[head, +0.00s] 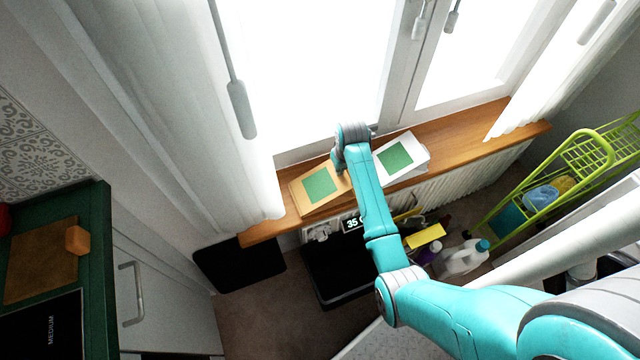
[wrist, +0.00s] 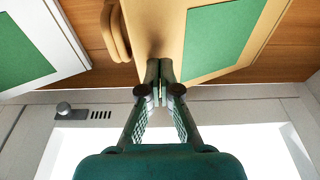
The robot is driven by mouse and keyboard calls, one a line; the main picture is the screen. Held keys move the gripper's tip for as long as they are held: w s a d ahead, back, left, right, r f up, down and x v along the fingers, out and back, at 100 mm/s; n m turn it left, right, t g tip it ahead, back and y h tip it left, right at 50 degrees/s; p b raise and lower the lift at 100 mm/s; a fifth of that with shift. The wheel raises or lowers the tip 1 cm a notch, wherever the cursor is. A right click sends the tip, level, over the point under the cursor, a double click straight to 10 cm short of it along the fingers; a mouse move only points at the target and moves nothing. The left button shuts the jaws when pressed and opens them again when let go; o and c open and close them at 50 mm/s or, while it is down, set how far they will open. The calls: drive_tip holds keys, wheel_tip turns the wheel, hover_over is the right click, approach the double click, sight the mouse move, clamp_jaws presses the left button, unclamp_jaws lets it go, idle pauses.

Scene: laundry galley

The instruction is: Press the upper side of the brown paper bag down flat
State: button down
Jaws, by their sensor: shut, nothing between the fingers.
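The brown paper bag (head: 307,203) lies on the wooden windowsill, with a green square on its upper face; it also shows in the wrist view (wrist: 168,28). In the wrist view a rounded tan loop or fold stands out at its left edge. My gripper (wrist: 159,88) is shut and empty, its fingertips at the near edge of the bag in the wrist view. I cannot tell whether they touch it. In the head view my arm hides part of the bag's right side and most of the gripper.
A white bag (head: 418,164) with a green square lies right of the brown one on the sill (head: 262,231). Window panes and handles rise behind. A white curtain (head: 195,130) hangs at left. Bottles and a dark box with a display stand below; a lime rack (head: 580,150) is at right.

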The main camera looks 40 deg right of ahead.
drive_tip(key=shift+f, duration=3.25)
drive_tip(key=shift+r, duration=5.05)
